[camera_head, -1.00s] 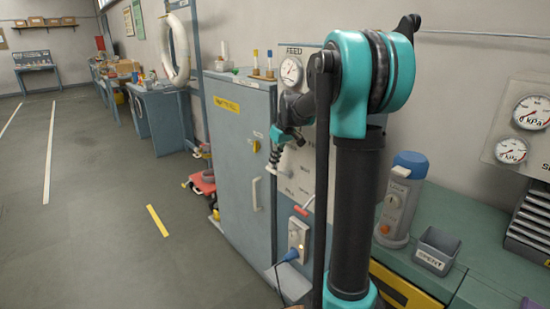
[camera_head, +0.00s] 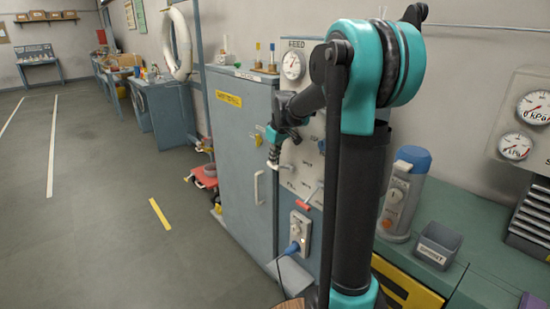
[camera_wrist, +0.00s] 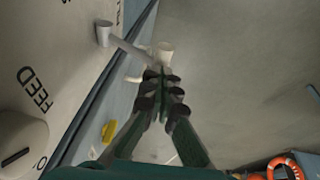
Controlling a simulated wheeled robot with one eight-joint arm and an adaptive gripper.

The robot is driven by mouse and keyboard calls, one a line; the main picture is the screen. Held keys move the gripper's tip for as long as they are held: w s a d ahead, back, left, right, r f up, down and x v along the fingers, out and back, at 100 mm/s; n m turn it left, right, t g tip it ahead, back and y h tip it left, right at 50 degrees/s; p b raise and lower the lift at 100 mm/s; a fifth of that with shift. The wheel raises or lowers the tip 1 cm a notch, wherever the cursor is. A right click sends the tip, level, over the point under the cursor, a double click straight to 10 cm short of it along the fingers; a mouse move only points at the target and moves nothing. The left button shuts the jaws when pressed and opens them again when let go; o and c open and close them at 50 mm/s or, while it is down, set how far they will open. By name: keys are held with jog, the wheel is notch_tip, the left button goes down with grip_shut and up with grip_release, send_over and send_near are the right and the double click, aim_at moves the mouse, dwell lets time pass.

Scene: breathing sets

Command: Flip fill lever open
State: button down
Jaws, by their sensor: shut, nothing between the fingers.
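A pale lever with a cup-shaped white end (camera_wrist: 164,51) sticks out from the panel in the wrist view. Its rod runs from a grey pivot on the panel at the upper left. A small white lever (camera_head: 280,166) shows by my gripper in the head view. My gripper (camera_head: 272,160) is shut and empty in front of the panel; its fingertips (camera_wrist: 163,76) are right at the lever's white end. I cannot tell whether they touch it. A red-ended lever (camera_head: 304,205) sits lower on the panel. I cannot read which lever is labelled fill.
The FEED gauge (camera_head: 293,65) is at the panel's top. A blue-grey cabinet (camera_head: 235,150) with a white handle stands left of the panel. A socket box (camera_head: 299,229) with a blue plug and cord is below. The floor (camera_head: 110,220) to the left is mostly open.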

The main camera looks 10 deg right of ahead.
jog(key=shift+s+a+f+t+h, duration=0.3)
jog(key=shift+a+f+h, duration=0.1)
jog(key=shift+a+f, duration=0.1)
notch_tip(320, 180, down, 10)
jog(key=a+n+t+h, duration=0.1)
jog(key=t+h, duration=0.3)
jog(key=h, duration=0.2)
jog(key=shift+s+a+h, duration=0.2)
jog(key=shift+s+h, duration=0.2)
jog(key=shift+f, duration=0.15)
